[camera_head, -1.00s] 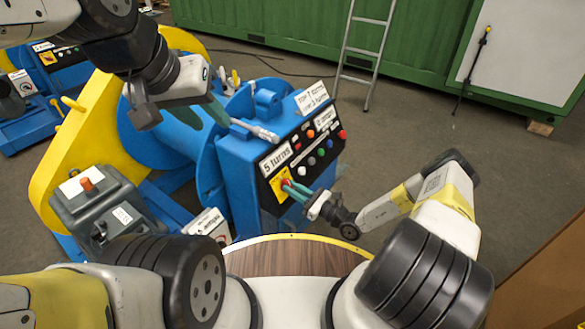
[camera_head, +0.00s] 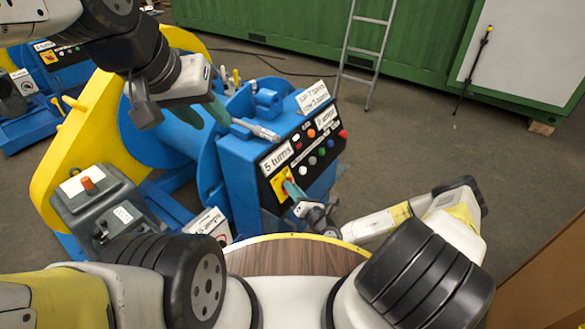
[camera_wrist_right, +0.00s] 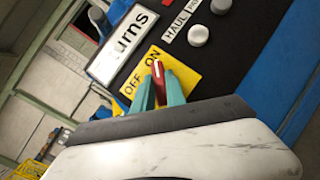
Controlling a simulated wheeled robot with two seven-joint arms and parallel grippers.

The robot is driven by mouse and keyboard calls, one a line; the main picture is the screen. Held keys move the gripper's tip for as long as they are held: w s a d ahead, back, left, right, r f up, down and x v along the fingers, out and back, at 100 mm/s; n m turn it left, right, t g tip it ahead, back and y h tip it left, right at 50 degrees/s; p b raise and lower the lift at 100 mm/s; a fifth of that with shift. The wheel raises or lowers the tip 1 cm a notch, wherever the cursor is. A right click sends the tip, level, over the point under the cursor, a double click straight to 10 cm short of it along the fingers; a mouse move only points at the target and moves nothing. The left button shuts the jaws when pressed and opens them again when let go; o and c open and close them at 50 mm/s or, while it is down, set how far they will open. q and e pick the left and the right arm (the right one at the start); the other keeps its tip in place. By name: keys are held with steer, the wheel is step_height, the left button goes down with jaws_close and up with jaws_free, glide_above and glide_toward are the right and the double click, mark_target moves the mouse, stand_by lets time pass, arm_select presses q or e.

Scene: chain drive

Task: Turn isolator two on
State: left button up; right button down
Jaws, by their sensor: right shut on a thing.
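A red isolator handle (camera_wrist_right: 158,78) sits on a yellow plate (camera_wrist_right: 184,72) marked OFF and ON. In the right wrist view its tip lies close to the word ON. In the head view the yellow plate (camera_head: 279,184) is at the lower left of the black panel, below the "5 turns" label. My right gripper (camera_head: 291,188) is shut on the handle, with its teal fingers (camera_wrist_right: 158,90) on either side of it. My left gripper (camera_head: 205,114) is open above the blue machine. I cannot read a number on this isolator.
The panel carries several buttons and knobs, including a grey knob (camera_wrist_right: 198,35). A second blue machine with its own yellow isolator plate (camera_head: 48,57) stands at the far left. A grey box with an orange button (camera_head: 88,184) is left of the drum. A ladder (camera_head: 365,50) leans behind.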

steer(key=shift+m+h, duration=0.4)
steer(key=shift+m, duration=0.1)
steer(key=c, duration=1.4)
jaws_free()
steer(key=shift+o, duration=0.2)
steer(key=v, duration=0.7)
steer(key=shift+s+d, duration=0.25)
steer(key=shift+s, duration=0.1)
